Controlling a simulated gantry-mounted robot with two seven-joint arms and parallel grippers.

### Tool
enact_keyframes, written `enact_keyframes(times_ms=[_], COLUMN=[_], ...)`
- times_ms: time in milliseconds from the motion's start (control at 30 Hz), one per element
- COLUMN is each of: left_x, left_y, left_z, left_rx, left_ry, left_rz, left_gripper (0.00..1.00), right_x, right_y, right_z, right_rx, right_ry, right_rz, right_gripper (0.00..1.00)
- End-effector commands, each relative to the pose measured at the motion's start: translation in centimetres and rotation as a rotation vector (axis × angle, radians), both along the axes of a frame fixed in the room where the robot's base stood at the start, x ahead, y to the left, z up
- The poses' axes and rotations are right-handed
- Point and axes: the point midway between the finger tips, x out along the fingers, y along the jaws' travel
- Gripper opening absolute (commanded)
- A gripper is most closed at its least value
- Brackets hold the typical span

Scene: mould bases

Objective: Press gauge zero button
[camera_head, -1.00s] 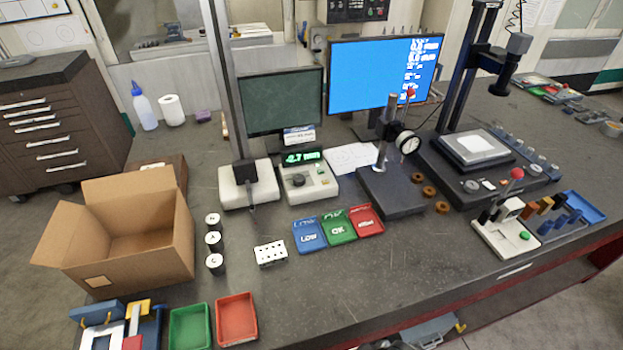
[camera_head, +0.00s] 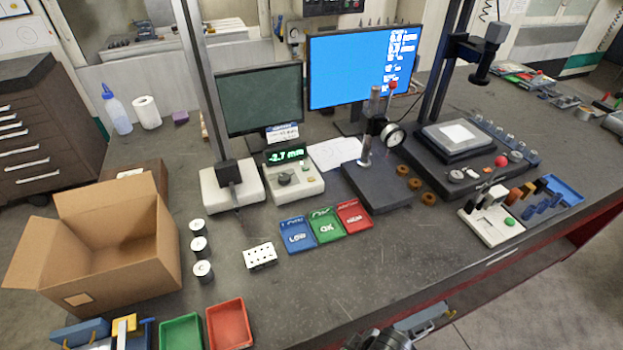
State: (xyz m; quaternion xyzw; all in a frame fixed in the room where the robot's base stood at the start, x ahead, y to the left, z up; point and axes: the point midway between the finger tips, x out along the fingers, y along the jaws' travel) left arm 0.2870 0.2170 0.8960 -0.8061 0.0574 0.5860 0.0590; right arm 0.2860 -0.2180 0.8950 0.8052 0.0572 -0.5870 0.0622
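The gauge's readout box (camera_head: 294,181) is pale, with a green display (camera_head: 287,155) reading about -2.7 mm. A dark round knob (camera_head: 284,179) sits on its front. Small buttons (camera_head: 305,170) show at its right side; I cannot tell which is zero. Beside it on the left stands the gauge column on a white base (camera_head: 246,190) with a black block (camera_head: 229,173). Nothing touches the box. A dark piece, apparently of my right arm or gripper (camera_head: 380,340), shows at the bottom edge, far from the box; its fingers cannot be made out. My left gripper is not in view.
Blue, green and red trays (camera_head: 326,229) and a white perforated block (camera_head: 260,256) lie in front. A dial gauge stand (camera_head: 378,187) is right of the readout. The front middle of the bench is clear.

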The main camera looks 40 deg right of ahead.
Motion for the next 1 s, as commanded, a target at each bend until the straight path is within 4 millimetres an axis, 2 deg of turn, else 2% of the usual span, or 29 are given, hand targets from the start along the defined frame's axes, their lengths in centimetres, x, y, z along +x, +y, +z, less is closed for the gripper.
enact_keyframes(times_ms=[33, 233, 1000], left_x=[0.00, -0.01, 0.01], left_y=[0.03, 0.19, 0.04], left_z=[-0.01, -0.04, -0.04], left_rx=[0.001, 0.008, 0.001], left_ry=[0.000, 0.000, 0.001], left_rz=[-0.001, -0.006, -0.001], left_gripper=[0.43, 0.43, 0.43], right_x=[0.01, 0.04, 0.08], right_y=[-0.04, -0.12, 0.10], right_z=[0.00, 0.02, 0.08], right_rx=[-0.002, -0.005, 0.005], right_ry=[0.000, -0.001, -0.002], right_rz=[0.002, 0.004, -0.003], right_gripper=[0.31, 0.01, 0.00])
